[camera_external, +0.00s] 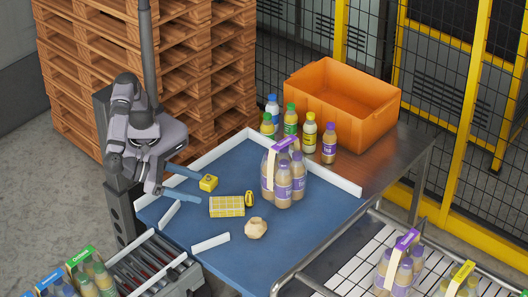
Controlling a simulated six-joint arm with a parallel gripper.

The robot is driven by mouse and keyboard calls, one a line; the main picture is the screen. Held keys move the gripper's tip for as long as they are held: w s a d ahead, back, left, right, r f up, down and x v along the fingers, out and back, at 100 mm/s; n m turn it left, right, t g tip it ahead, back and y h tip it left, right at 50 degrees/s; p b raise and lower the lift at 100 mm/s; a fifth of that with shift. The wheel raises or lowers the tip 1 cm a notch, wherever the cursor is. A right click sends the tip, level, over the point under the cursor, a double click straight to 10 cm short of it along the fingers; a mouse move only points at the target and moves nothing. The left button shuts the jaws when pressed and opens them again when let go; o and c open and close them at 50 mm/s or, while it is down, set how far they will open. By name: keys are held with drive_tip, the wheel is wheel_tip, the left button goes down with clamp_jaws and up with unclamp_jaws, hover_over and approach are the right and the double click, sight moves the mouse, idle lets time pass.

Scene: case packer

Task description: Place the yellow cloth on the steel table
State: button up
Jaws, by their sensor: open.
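The yellow checked cloth (227,207) lies flat on the blue surface (205,245), left of its middle. The steel table (398,158) is the bare metal top behind and to the right of the blue surface, past a low white rail. My gripper (200,190) has two blue fingers spread apart and appears empty. Its fingers point toward the cloth, near the cloth's upper left side. I cannot tell how high the fingers are above the surface.
A yellow block (208,183), a small yellow-and-black item (249,198) and a beige crumpled lump (256,228) lie around the cloth. A bottle pack (283,180) stands to the right. Several bottles and an orange crate (370,128) occupy the steel table. White rails (333,182) edge the blue surface.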

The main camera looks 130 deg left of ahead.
wheel_tip(320, 180, up, 3)
drive_tip(key=w+a, duration=0.2)
drive_tip(key=p, duration=0.2)
approach(222, 203)
drive_tip(key=x, duration=0.2)
drive_tip(key=shift+w+a, duration=0.15)
drive_tip(key=shift+w, duration=0.15)
drive_tip(key=shift+x, duration=0.75)
drive_tip(key=p+x, duration=0.2)
drive_tip(key=x, duration=0.3)
drive_tip(key=shift+w+a+f, duration=0.35)
drive_tip(key=shift+w, duration=0.05)
drive_tip(key=c, duration=1.2)
